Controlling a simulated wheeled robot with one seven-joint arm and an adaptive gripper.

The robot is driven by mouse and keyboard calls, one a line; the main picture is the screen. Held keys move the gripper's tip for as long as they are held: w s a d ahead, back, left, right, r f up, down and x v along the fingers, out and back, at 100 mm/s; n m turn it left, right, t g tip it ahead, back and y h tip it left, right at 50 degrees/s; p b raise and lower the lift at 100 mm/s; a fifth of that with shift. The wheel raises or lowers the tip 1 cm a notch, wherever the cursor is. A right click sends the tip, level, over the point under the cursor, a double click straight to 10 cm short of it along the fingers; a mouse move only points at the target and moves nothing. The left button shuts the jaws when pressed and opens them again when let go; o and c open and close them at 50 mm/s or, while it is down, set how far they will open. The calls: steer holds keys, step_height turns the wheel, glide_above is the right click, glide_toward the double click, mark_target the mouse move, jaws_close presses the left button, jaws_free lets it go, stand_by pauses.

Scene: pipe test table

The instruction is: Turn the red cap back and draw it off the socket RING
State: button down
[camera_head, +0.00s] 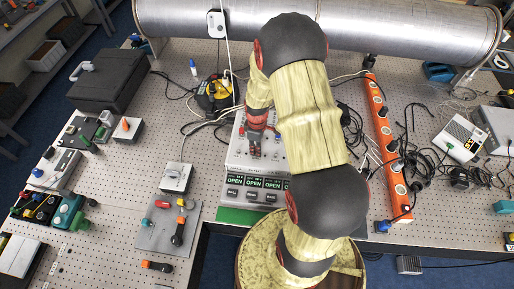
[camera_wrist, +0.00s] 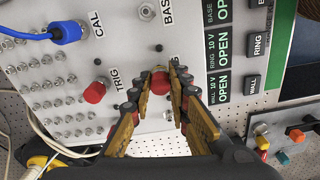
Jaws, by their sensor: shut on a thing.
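The panel (camera_head: 240,160) stands mid-table under my arm, with labelled sockets and a display whose lines read OPEN. In the wrist view, my gripper (camera_wrist: 159,78) is shut on a red cap (camera_wrist: 160,84) at the panel face. The label beside this cap is mostly hidden by a finger, and whether the cap is seated or drawn out a little cannot be told. A second red cap (camera_wrist: 95,92) sits by the TRIG label, apart from my fingers. In the head view my gripper (camera_head: 254,152) is over the panel, and the cap in it is hidden.
A blue plug (camera_wrist: 68,31) with its cable is at the CAL socket. The buttons RING (camera_wrist: 258,45) and WALL (camera_wrist: 251,84) are beside the display. An orange power strip (camera_head: 388,150) lies right of my arm. A grey plate with small parts (camera_head: 155,238) is at the front left.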

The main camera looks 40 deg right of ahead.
steer(key=shift+f, duration=0.45)
steer(key=shift+r+p, duration=0.7)
steer(key=shift+r, duration=0.2)
steer(key=shift+s+a, duration=0.1)
steer(key=shift+r, duration=0.2)
steer(key=shift+r+p, duration=0.4)
steer(key=shift+r, duration=0.05)
steer(key=shift+r, duration=0.1)
steer(key=shift+r, duration=0.35)
steer(key=shift+r+p, duration=1.7)
steer(key=shift+r, duration=0.9)
steer(key=shift+f, duration=0.1)
